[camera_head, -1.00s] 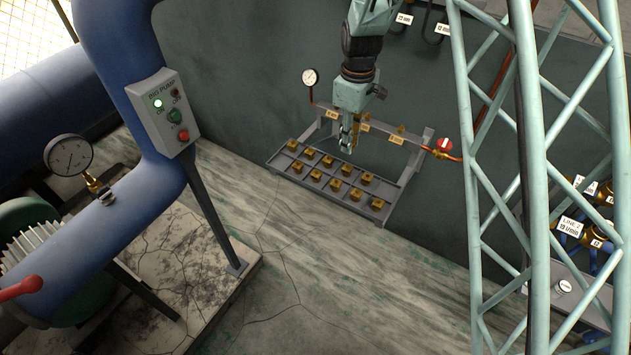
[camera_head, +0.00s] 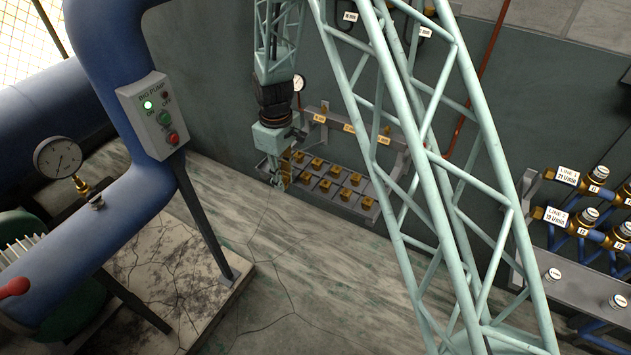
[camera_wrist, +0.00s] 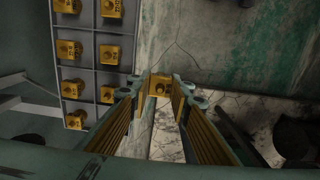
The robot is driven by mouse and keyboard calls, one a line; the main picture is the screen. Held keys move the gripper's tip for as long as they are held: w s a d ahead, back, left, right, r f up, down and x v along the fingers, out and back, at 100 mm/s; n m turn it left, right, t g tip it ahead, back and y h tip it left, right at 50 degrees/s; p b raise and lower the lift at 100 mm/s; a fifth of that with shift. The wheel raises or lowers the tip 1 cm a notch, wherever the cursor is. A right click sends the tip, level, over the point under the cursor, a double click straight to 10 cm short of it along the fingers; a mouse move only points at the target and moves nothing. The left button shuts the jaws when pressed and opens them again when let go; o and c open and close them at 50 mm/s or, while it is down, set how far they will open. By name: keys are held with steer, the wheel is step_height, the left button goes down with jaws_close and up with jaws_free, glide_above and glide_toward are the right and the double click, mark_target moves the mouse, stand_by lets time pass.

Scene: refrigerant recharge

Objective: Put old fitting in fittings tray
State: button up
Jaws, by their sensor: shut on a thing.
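My gripper (camera_head: 281,181) is shut on a small brass fitting (camera_wrist: 159,86), which shows between the fingertips in the wrist view. In the head view the fitting is too small to make out clearly. The grey fittings tray (camera_wrist: 132,40) is at the left of the wrist view, with several labelled brass fittings standing in its compartments. In the head view my gripper is at the left end of this tray (camera_head: 321,204) and hides part of it. In the wrist view the held fitting appears just right of the tray's edge, apart from the seated fittings.
A rack bar with labelled spots (camera_head: 350,128) and a gauge (camera_head: 299,83) stand behind the tray. The pump switch box (camera_head: 153,115) and blue pipe (camera_head: 110,50) are at the left. Valves (camera_head: 597,215) are at the right. The floor before the tray is clear.

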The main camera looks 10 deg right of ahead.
steer(key=shift+w, duration=0.15)
steer(key=w+a, duration=0.1)
steer(key=w, duration=0.3)
steer(key=w+a+f, duration=0.1)
steer(key=w, duration=0.4)
steer(key=w+a, duration=0.2)
steer(key=w, duration=0.3)
steer(key=shift+w+a+f, duration=0.1)
steer(key=shift+w+f, duration=0.15)
steer(key=shift+w, duration=0.2)
steer(key=shift+w+a+f, duration=0.1)
steer(key=shift+f, duration=1.65)
steer(key=shift+f, duration=0.2)
steer(key=o, duration=0.6)
steer(key=shift+r, duration=0.25)
